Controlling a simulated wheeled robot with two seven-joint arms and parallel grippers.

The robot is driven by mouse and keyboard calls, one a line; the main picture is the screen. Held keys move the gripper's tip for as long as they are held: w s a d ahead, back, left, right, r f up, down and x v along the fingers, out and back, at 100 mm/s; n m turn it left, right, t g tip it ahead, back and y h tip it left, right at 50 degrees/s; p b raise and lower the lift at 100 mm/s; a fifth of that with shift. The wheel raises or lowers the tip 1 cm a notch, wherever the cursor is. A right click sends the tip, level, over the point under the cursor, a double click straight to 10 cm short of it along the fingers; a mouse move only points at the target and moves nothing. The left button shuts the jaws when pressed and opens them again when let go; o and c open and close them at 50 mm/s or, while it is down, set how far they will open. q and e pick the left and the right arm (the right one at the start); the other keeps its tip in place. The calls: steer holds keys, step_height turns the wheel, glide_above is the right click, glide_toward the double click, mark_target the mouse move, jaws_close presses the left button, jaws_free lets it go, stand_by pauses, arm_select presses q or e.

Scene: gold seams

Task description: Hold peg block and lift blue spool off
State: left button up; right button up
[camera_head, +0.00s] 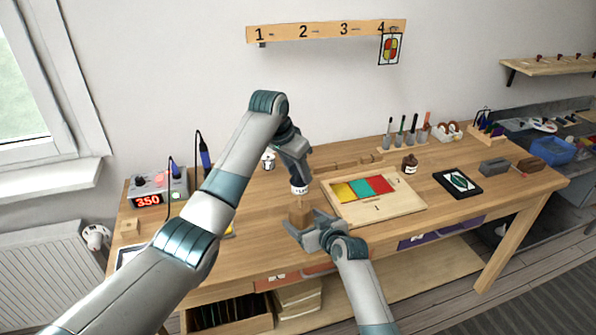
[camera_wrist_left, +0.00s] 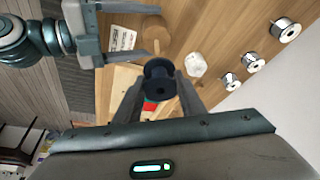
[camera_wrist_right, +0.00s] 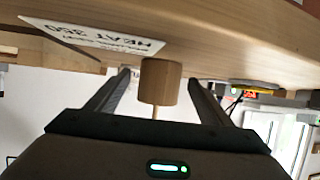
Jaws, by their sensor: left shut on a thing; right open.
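The peg block (camera_head: 300,215) is a round brown wooden piece on the table near its front edge. In the right wrist view the peg block (camera_wrist_right: 160,80) sits between the fingers of my right gripper (camera_wrist_right: 158,88), with its thin peg bare. Those fingers are open, with gaps on both sides. In the left wrist view the spool (camera_wrist_left: 160,80) looks nearly black, with a central hole. My left gripper (camera_wrist_left: 158,92) is shut on it. The block (camera_wrist_left: 154,30) shows beyond the spool, apart from it in that picture. In the head view my left gripper (camera_head: 299,182) is above the block.
A wooden tray (camera_head: 405,208) with yellow, green and red panels lies right of the block. The heater unit (camera_head: 150,190) stands at the left. Bare table lies left of the block.

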steer(key=v, duration=0.8)
steer(key=shift+s+d, duration=0.1)
steer(key=shift+s, duration=0.05)
